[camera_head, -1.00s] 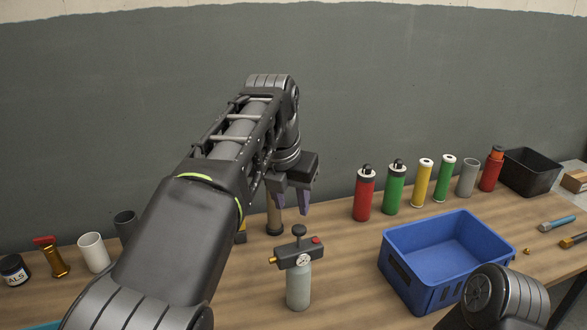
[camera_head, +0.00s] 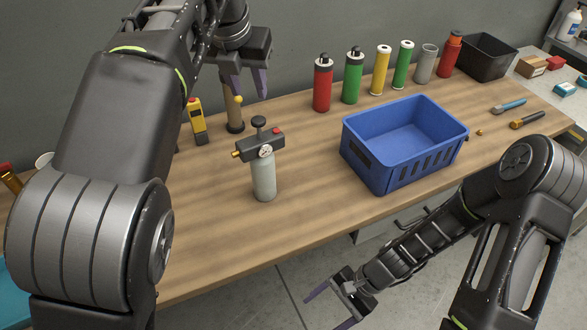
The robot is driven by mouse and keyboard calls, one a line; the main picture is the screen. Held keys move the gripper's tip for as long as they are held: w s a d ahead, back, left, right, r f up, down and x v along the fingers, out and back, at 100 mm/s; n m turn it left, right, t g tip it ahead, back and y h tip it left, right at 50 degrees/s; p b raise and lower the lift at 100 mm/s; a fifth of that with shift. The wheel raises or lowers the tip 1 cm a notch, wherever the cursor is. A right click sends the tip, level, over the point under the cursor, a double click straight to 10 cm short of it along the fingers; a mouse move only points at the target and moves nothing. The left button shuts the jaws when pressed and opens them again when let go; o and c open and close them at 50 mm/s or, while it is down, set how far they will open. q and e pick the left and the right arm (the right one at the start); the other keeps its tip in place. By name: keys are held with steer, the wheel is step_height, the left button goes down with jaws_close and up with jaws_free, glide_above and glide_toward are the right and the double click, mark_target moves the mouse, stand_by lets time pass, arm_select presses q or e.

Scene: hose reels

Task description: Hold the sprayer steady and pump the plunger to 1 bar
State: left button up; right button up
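The sprayer (camera_head: 263,176) stands upright on the wooden table, a pale grey bottle with a dark head. A round gauge (camera_head: 265,151), a brass nozzle and a red button show on the head. The dark plunger knob (camera_head: 258,122) sits on top; the gauge reading is too small to tell. My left gripper (camera_head: 250,84) is open and empty, pointing down above and behind the sprayer, apart from it. My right gripper (camera_head: 331,308) is low in front of the table, over the floor, with its fingers apart and nothing between them.
A blue crate (camera_head: 405,166) stands right of the sprayer. Red, green and yellow cylinders (camera_head: 322,86) line the back, with a black bin (camera_head: 486,58) at the far right. A yellow tool (camera_head: 196,121) and a brown post (camera_head: 235,118) stand behind the sprayer. Table in front is clear.

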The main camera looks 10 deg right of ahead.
steer(key=w+d+r+m+t+y, duration=0.2)
steer(key=w+r+m+t+y, duration=0.3)
steer(key=w+r, duration=0.45)
steer(key=m+t+y, duration=0.3)
steer(key=m+t, duration=0.3)
steer(key=m, duration=0.3)
glide_toward(273, 165)
steer(key=x, duration=0.4)
steer(key=shift+w+a, duration=0.1)
steer(key=shift+x, duration=3.9)
jaws_close()
